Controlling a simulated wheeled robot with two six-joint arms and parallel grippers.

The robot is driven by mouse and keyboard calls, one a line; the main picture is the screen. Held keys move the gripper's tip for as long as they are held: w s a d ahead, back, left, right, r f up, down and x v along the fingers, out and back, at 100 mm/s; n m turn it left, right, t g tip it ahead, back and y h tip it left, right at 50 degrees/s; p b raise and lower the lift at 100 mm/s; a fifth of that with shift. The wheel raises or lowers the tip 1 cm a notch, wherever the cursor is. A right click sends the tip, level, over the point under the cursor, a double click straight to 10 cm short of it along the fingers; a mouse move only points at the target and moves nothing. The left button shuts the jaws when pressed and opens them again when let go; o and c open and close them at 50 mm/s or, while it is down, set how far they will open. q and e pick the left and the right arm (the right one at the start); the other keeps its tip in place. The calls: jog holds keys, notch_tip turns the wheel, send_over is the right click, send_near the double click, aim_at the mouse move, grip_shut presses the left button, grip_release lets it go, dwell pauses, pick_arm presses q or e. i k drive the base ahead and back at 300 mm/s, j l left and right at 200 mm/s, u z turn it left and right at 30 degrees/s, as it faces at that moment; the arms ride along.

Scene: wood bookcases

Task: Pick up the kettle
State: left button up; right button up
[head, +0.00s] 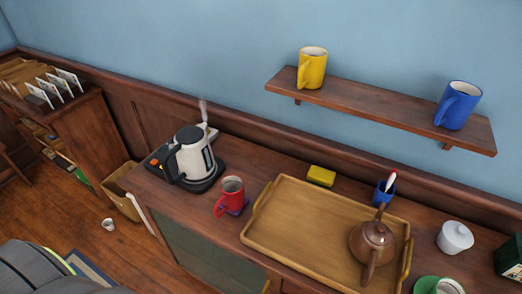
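The kettle (195,153) is silver and black with a black lid and handle. It stands upright on its dark base at the left end of the wooden sideboard, and a wisp of steam rises beside it. A brown teapot (372,243) with a long handle or spout towards the front sits on the right part of the wooden tray. Neither of my grippers is visible in the head view.
A red mug (230,195) stands just right of the kettle, near the front edge. The wooden tray (290,258) fills the middle of the sideboard. A yellow sponge (321,176) lies behind it. A wall shelf (385,108) holds a yellow mug (312,68) and a blue mug (457,106).

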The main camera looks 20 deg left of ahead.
aim_at(192, 149)
jog(key=l+u, duration=0.1)
jog(key=u, duration=1.25)
jog(key=k+j, duration=0.05)
jog(key=j, duration=0.05)
